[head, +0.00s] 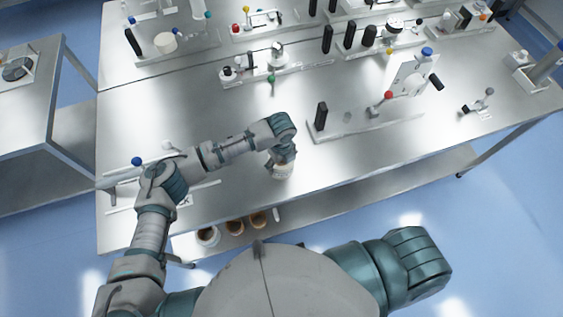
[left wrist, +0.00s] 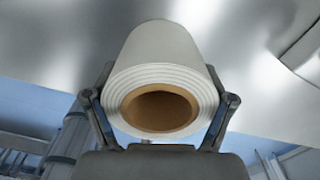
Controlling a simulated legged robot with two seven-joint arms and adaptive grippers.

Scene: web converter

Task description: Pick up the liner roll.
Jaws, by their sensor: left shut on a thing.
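The liner roll is a white wound roll with a brown core. In the left wrist view the liner roll (left wrist: 165,55) fills the middle, its core end facing the camera, with one finger on each side. My left gripper (left wrist: 159,100) is shut on it. In the head view my left gripper (head: 280,158) is at the near edge of the steel table, with the pale roll (head: 282,171) below it, partly hidden by the gripper. I cannot tell whether the roll touches the table. My right gripper is not in view.
The long steel table (head: 190,110) carries several fixtures with coloured knobs, mostly at the back. A fixture with a black block (head: 320,116) stands right of the gripper. Rolls with brown cores (head: 235,227) sit low under the near edge. The table's middle left is clear.

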